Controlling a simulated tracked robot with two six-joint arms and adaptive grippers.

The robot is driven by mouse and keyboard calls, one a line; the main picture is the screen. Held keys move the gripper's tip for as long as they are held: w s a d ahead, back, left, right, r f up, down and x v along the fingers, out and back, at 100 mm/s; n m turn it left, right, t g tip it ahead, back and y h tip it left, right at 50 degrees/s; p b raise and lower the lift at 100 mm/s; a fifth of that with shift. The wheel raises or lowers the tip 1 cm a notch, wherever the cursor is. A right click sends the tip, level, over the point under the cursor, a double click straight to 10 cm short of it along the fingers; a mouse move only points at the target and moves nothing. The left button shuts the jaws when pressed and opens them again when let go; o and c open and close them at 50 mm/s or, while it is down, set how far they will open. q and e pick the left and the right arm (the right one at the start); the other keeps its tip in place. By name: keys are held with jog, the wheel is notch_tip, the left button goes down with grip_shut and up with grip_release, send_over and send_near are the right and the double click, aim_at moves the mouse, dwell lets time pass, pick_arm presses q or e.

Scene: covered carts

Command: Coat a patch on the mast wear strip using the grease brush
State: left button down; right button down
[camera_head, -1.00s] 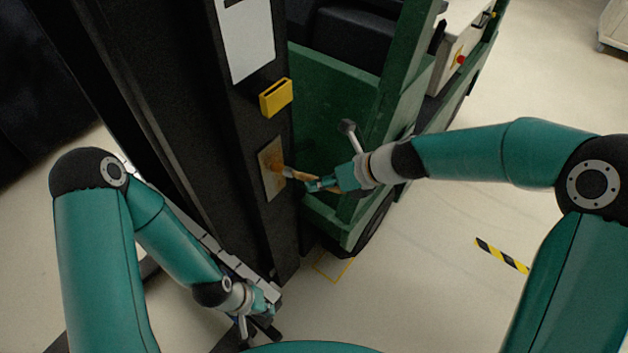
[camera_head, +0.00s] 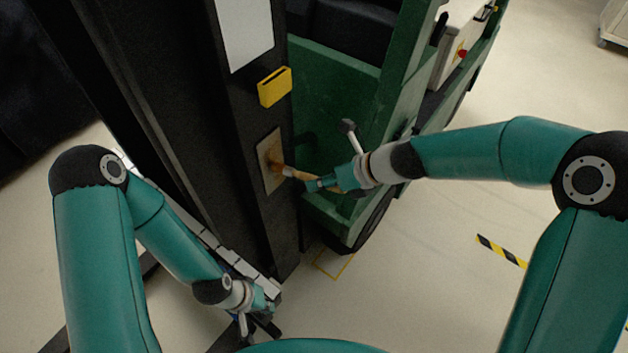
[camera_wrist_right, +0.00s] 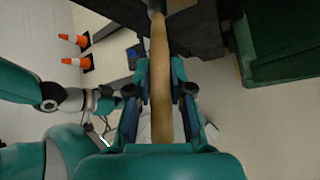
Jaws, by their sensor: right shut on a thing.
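My right gripper (camera_head: 318,184) is shut on the wooden handle of the grease brush (camera_head: 299,174). In the right wrist view the handle (camera_wrist_right: 160,75) runs between the fingers, away toward the dark mast. The brush head meets the wear strip (camera_head: 269,180), a beige plate on the black mast (camera_head: 245,130); whether the bristles press on it is too small to tell. A brownish smear shows on the strip around the brush head. My left gripper (camera_head: 268,318) is low at the mast's foot; its fingers are too small and dark to read.
A yellow holder (camera_head: 274,87) and a white sheet (camera_head: 245,35) are on the mast above the strip. The green truck body (camera_head: 335,95) stands right behind my right gripper. Orange cones (camera_wrist_right: 75,40) stand on the floor in the wrist view.

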jog(key=shift+f+b, duration=1.1)
jog(key=shift+f, duration=0.6)
jog(key=shift+f+b, duration=1.25)
jog(key=shift+f, duration=0.3)
notch_tip(320, 180, down, 3)
jog(key=shift+r+b, duration=0.1)
jog(key=shift+b, duration=1.15)
jog(key=shift+s+a, duration=0.1)
